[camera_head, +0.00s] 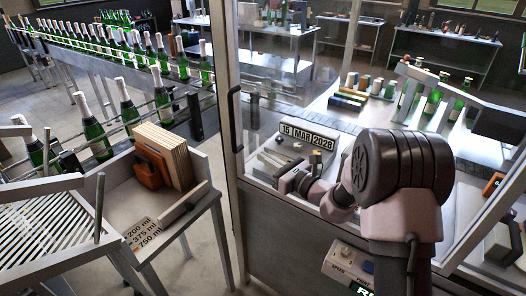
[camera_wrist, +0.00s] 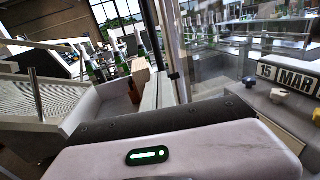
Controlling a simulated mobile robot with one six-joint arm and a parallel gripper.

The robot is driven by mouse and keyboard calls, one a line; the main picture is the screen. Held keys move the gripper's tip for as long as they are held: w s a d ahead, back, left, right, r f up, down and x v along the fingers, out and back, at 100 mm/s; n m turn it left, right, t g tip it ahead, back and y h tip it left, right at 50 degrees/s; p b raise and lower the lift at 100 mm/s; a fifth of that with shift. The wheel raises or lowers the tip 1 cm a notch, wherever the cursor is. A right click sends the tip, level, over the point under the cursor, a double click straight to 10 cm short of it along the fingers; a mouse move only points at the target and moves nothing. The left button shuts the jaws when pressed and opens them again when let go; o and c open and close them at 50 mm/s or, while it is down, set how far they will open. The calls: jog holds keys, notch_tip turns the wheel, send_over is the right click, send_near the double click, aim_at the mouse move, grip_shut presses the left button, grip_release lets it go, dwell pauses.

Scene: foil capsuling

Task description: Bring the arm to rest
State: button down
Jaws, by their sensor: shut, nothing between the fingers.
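My arm reaches in from the right in the head view, folded in front of the glazed machine cabinet. My gripper (camera_head: 289,181) is at its far end, small and dark, in front of the cabinet's panel and below the date sign. It is shut and empty, held in the air. In the wrist view a pale housing of mine with a lit green strip fills the bottom; the fingertips are hidden there.
A date sign (camera_head: 306,137) stands behind the glass frame; it also shows in the wrist view (camera_wrist: 290,77). Green bottles (camera_head: 96,136) line a conveyor. A control panel (camera_head: 352,264) is below my arm.

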jog(key=s+a+r+n+g+h+b, duration=0.1)
jog(key=s+a+n+g+b, duration=0.15)
jog(key=s+n+g, duration=0.7)
jog(key=s+a+r+n+b, duration=0.25)
jog(key=s+n, duration=0.25)
jog(key=s, duration=1.1)
jog(key=s+d+f+n+t+h+b, duration=0.1)
jog(key=s+d+f+n+h+b, duration=0.1)
jog(key=s+d+f+n+h, duration=0.1)
jog(key=s+d+f+n+t+h+b, duration=0.1)
jog(key=s+d+f+n+h+b, duration=0.2)
jog(key=s+d, duration=0.7)
jog(key=d+n+h, duration=0.2)
jog(key=h, duration=0.1)
jog(key=shift+s+f+h, duration=0.15)
jog(key=shift+h, duration=0.25)
jog(key=shift+t, duration=0.25)
